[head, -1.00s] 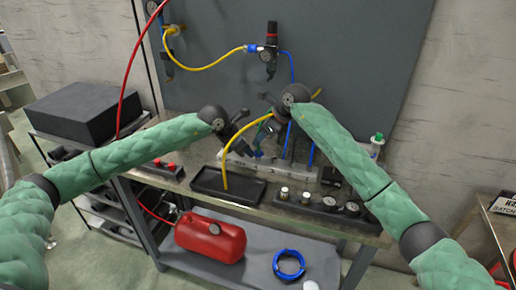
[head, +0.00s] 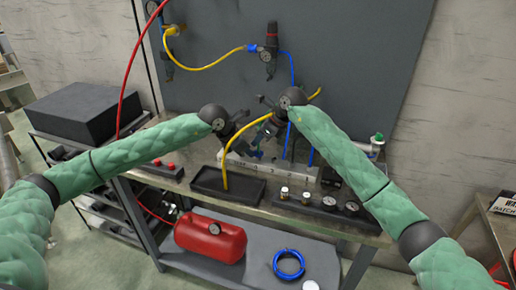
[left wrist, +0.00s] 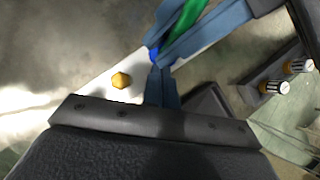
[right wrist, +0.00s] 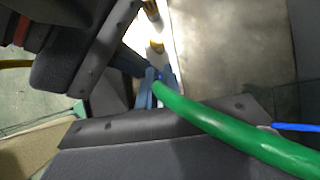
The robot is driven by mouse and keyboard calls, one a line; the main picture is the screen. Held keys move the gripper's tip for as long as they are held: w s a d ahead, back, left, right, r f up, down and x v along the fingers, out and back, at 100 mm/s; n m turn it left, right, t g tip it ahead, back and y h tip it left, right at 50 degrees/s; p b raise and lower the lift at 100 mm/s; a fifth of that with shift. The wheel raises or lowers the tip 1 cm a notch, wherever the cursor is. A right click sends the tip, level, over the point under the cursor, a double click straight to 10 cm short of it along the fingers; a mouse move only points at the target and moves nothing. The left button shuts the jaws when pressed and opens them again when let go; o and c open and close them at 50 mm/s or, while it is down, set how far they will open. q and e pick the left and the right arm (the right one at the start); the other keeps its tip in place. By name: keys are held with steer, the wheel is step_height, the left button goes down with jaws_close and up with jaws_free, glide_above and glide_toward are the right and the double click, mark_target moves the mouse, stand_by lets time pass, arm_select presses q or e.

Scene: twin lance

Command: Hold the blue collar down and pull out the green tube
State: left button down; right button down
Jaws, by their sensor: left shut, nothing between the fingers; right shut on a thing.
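The green tube (right wrist: 225,125) shows large in the right wrist view, running from my fingers to the lower right. It also shows in the left wrist view (left wrist: 187,18). A bit of the blue collar (left wrist: 154,54) shows beside my left fingertips (left wrist: 157,66), at the white block's edge; a blue spot also shows by the right fingertips (right wrist: 156,77). My right gripper is shut on the green tube, close to the collar. My left gripper is shut and empty, its tips at the collar; whether they press on it I cannot tell. In the head view both grippers meet above the white block (head: 237,160), hiding the collar.
A yellow tube (head: 226,155) arches from the black tray (head: 205,190) past my grippers. Blue tubes hang behind. Gauges (head: 330,202) stand at the bench's right front. A red tank (head: 208,238) and a blue coil (head: 289,264) lie on the lower shelf.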

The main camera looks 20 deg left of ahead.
steer(key=shift+r, duration=0.7)
stand_by(0.7)
steer(key=shift+r, duration=2.3)
arm_select(q)
steer(key=shift+r, duration=0.15)
steer(key=v, duration=0.6)
steer(key=shift+w+d+r, duration=0.2)
steer(key=shift+r, duration=0.2)
